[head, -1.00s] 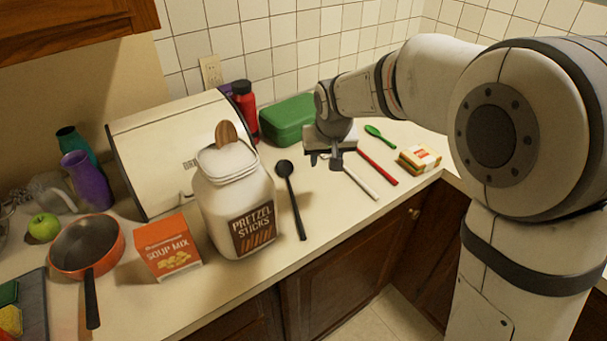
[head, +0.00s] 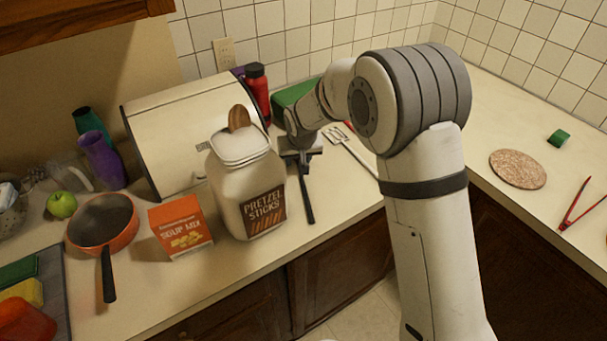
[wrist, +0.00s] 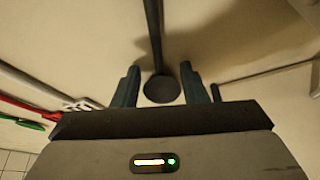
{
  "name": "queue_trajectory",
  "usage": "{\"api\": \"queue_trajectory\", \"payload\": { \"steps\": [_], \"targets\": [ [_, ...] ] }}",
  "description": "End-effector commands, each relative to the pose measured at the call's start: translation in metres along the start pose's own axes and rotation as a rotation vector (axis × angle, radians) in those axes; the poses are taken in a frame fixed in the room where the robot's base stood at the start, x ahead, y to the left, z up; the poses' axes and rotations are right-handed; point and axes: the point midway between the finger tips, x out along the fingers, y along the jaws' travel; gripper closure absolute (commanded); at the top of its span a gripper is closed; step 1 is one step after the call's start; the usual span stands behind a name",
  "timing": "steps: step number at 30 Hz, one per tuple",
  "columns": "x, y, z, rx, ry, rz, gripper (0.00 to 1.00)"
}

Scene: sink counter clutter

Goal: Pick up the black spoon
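The black spoon lies on the counter beside the pretzel jar. In the head view its handle (head: 308,206) points toward the counter's front edge, and its bowl is hidden under my gripper (head: 301,158). In the wrist view the round bowl of the black spoon (wrist: 162,89) sits between the two fingers of my gripper (wrist: 160,88), with its handle running away to the top. My gripper is open, with a gap visible on both sides of the bowl. How high the fingertips are above the counter is hard to tell.
The pretzel sticks jar (head: 248,188) stands close left of the spoon. A white slotted utensil (head: 352,150) lies to the right, partly behind my arm. A green box (head: 291,98) and a red bottle (head: 258,94) stand behind. The soup mix box (head: 181,227) is further left.

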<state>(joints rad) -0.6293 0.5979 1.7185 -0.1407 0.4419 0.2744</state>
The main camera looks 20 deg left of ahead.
Motion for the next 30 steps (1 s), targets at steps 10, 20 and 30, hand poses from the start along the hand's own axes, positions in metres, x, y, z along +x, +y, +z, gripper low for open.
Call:
{"api": "queue_trajectory", "payload": {
  "steps": [10,20,30],
  "targets": [
    [0.0012,0.0004,-0.0002,0.000,0.001,0.000,0.61],
    [0.0030,0.0005,0.0006,0.001,0.001,0.000,0.63],
    [0.0028,0.0005,0.0005,0.001,0.001,0.000,0.90]
  ]
}}
